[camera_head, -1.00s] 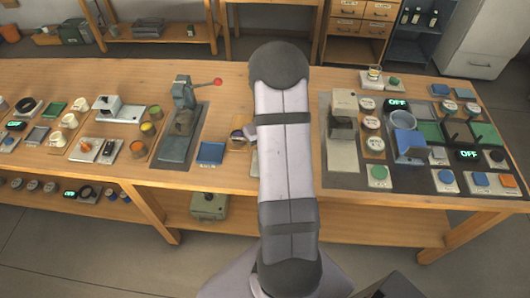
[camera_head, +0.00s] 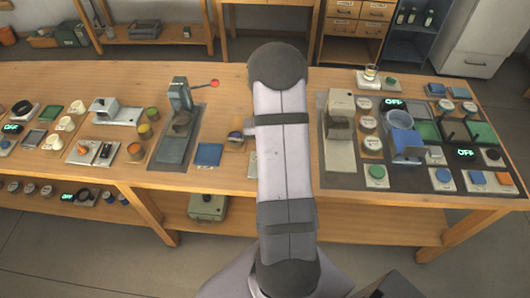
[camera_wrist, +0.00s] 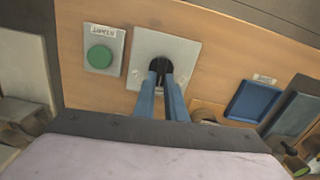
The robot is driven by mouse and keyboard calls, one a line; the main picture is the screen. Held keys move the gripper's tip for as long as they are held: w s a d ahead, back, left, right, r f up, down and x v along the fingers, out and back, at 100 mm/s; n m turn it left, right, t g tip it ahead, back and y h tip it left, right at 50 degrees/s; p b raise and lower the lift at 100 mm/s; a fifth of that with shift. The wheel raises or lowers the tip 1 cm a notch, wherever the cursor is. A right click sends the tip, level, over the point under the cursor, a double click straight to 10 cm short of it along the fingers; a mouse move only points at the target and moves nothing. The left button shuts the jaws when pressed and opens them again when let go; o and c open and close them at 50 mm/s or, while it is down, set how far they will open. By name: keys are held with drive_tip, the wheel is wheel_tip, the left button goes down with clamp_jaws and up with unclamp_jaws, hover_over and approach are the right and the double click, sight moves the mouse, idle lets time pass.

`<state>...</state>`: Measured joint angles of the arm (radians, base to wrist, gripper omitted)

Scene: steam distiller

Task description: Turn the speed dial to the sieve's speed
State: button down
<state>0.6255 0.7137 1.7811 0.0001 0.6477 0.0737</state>
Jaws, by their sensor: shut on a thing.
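In the wrist view, a dark round dial (camera_wrist: 155,66) sits on a square grey plate (camera_wrist: 188,50). The two blue fingers of my gripper (camera_wrist: 165,74) are closed around the dial's raised grip. The fingers cover much of it, so its pointer and any speed marks cannot be read. In the head view, my arm hides my gripper and this dial.
A green button (camera_wrist: 100,57) with a label lies beside the dial plate. A blue tray (camera_wrist: 253,101) lies on its other side. A press with a red-knobbed lever (camera_head: 181,95) stands to the left on the bench. Displays on the right (camera_head: 393,103) read OFF.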

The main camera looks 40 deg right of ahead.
drive_tip(key=c, duration=1.8)
unclamp_jaws()
drive_tip(key=shift+r, duration=0.1)
drive_tip(key=shift+r+b, duration=0.9)
drive_tip(key=shift+r, duration=2.7)
